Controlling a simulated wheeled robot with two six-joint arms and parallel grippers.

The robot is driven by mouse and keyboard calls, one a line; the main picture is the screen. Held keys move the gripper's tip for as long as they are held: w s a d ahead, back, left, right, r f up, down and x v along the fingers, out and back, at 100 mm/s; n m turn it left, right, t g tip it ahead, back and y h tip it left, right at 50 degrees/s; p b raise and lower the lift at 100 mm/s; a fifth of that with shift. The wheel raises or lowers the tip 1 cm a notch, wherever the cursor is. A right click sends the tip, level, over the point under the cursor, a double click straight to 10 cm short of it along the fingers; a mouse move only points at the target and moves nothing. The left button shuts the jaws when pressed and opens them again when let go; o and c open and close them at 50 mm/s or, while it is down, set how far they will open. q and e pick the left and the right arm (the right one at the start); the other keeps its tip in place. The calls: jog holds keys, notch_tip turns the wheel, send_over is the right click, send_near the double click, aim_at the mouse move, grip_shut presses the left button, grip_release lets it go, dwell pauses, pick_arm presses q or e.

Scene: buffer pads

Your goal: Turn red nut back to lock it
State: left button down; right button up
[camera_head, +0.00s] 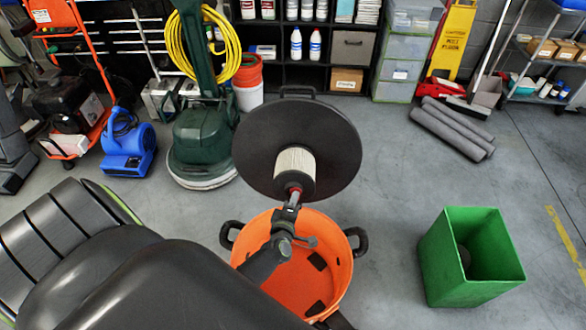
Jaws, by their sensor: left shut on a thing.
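The red nut (294,190) is a small red piece at the near end of a cream, ribbed cylinder (295,165) with a dark end cap. The cylinder stands out from the middle of a large black disc (335,140) with a handle at its top edge. My left gripper (293,198) is shut on the red nut, its wrist reaching in from the lower left. The fingers hide part of the nut, so its thread and exact turn cannot be seen. My right gripper is not in view.
An orange tub (335,225) with black side handles stands open below the disc. A green bin (440,250) stands at the right. A green floor machine (203,135) and a blue blower (128,150) stand at the left. Grey rolls (450,130) lie behind. Floor between tub and bin is clear.

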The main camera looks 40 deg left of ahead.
pick_arm(q)
jog(key=shift+m, duration=0.3)
jog(key=c, duration=1.3)
grip_release()
jog(key=shift+o, duration=0.2)
jog(key=b+v, duration=0.1)
jog(key=v, duration=1.6)
jog(key=shift+r+b, duration=0.15)
jog(key=shift+b, duration=0.15)
jog(key=shift+s+d, duration=0.1)
jog(key=shift+s, duration=0.05)
